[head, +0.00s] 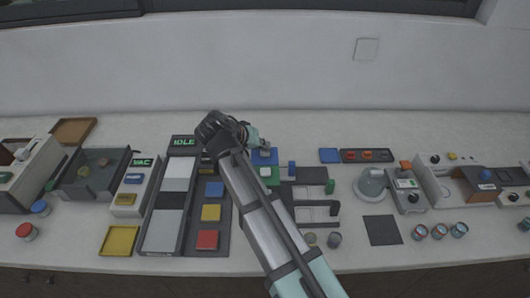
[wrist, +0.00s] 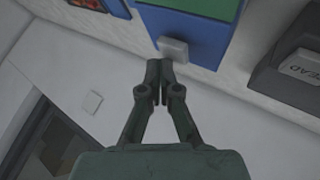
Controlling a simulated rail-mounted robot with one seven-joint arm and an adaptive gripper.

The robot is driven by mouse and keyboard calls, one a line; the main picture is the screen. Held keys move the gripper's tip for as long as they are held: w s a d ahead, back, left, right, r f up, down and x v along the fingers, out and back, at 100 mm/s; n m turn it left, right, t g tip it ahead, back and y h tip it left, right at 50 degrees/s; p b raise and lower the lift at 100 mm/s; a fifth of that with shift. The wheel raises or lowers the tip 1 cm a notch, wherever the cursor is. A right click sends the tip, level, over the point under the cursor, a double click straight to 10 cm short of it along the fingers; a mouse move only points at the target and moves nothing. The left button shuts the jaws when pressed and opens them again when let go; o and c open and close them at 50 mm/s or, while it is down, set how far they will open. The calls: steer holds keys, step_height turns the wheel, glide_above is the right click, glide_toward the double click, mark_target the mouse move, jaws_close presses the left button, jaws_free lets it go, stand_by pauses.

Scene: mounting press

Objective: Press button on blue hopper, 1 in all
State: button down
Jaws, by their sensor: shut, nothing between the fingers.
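The blue hopper (head: 265,159) stands near the middle of the table in the head view, partly hidden by my arm. In the wrist view the blue hopper (wrist: 196,60) fills the top, with a green area (wrist: 190,12) on it. A pale grey button (wrist: 173,49) sticks out from its blue face. My gripper (wrist: 159,64) is shut and empty. Its fingertips appear just beside the button; whether they touch it I cannot tell. In the head view my gripper (head: 262,144) is at the hopper's back edge.
A dark block with a light lettered key (wrist: 306,68) lies to the right in the wrist view.

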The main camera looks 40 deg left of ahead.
mark_target(264, 152)
steer(key=shift+f, duration=0.5)
stand_by(0.8)
steer(key=shift+r, duration=0.9)
steer(key=shift+r+p, duration=1.55)
steer(key=shift+r, duration=1)
